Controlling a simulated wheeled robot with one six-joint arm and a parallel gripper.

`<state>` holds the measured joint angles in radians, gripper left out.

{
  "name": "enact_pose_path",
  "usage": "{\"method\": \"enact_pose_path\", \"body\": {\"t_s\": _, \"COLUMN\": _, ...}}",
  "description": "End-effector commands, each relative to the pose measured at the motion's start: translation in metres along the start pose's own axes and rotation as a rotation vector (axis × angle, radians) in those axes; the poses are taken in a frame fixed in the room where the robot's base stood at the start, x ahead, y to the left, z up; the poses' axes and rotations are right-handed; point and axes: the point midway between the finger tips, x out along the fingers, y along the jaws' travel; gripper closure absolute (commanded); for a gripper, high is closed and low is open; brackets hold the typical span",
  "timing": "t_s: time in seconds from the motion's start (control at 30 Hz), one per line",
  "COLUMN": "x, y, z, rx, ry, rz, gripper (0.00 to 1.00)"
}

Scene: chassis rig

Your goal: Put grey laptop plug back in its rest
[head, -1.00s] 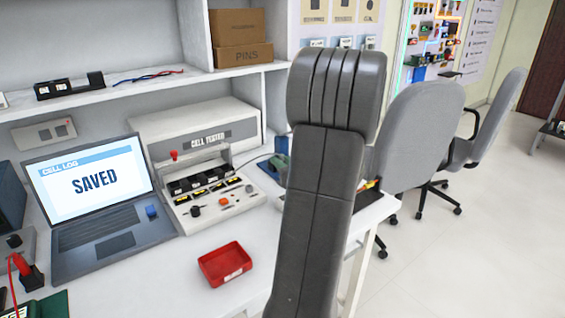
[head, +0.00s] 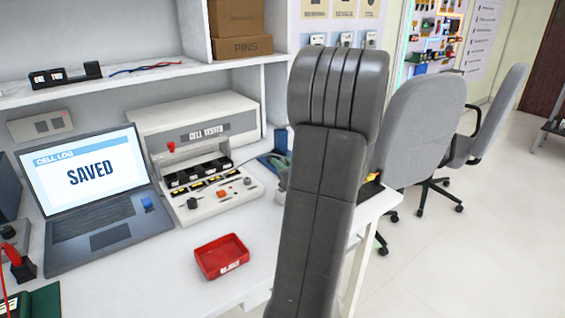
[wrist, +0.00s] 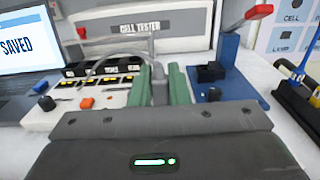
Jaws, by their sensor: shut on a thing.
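In the wrist view my gripper (wrist: 157,88) has two green fingers shut on a slim grey piece, which I take as the grey laptop plug (wrist: 158,92). A grey cable (wrist: 118,57) arches from it to the left, in front of the cell tester. In the head view my dark arm hides most of the gripper and the plug. The laptop (head: 107,237) is open at the left and reads SAVED; part of it also shows in the wrist view (wrist: 20,45). I cannot make out the plug's rest for certain.
The cell tester (head: 205,125) stands behind the gripper, with black cell slots and knobs. A blue stand (wrist: 232,70) with a red lever is close on the right. A red tray (head: 222,257) lies on the front of the bench. Chairs (head: 425,135) stand at the right.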

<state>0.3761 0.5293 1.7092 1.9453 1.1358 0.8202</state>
Motion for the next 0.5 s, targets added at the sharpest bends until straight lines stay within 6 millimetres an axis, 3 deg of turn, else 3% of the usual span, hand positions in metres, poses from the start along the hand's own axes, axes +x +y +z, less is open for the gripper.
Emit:
{"method": "enact_pose_path", "body": {"t_s": 0.03, "x": 0.0, "y": 0.0, "z": -0.01, "rx": 0.001, "ry": 0.0, "rz": 0.0, "gripper": 1.0}}
{"method": "enact_pose_path", "body": {"t_s": 0.2, "x": 0.0, "y": 0.0, "z": -0.024, "rx": 0.0, "ry": 0.0, "rz": 0.0, "gripper": 1.0}}
{"method": "enact_pose_path", "body": {"t_s": 0.5, "x": 0.0, "y": 0.0, "z": -0.028, "rx": -0.001, "ry": -0.001, "rz": 0.0, "gripper": 1.0}}
